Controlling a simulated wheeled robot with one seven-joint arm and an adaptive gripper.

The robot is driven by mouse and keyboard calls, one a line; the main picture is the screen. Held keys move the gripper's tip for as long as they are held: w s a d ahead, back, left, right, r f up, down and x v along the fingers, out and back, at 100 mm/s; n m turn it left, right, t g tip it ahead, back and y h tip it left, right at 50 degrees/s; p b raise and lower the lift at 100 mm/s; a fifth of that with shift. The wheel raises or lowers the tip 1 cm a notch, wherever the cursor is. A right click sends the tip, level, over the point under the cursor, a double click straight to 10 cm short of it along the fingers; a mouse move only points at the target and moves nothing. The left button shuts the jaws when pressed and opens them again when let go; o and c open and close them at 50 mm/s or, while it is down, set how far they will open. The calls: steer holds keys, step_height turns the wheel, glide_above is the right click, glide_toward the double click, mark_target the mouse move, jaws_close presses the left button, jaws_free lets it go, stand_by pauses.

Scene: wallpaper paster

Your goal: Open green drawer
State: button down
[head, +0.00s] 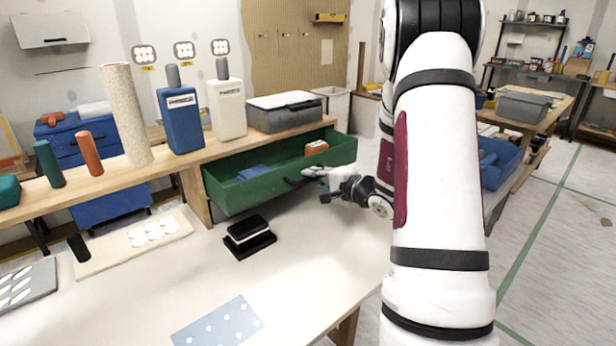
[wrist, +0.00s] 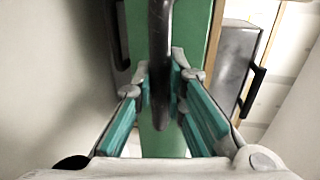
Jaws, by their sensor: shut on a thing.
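The green drawer (head: 245,193) is pulled out from under the raised wooden shelf. Its inside shows, with a blue item (head: 252,172) and an orange block (head: 316,147) in it. My gripper (head: 308,176) is at the drawer's front, by its dark handle (head: 292,182). In the wrist view, the green drawer front (wrist: 200,30) runs up the picture and the dark handle (wrist: 160,50) passes between the teal fingers of my gripper (wrist: 161,90). The fingers are shut on the handle.
A black block with a white stripe (head: 249,237) stands on the white table (head: 300,250) in front of the drawer. Blue and white bottles (head: 180,120) and a grey case (head: 285,112) stand on the shelf above. A light blue sheet (head: 218,322) lies near the front.

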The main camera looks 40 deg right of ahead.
steer(key=c, duration=1.6)
jaws_free()
steer(key=v, duration=1.2)
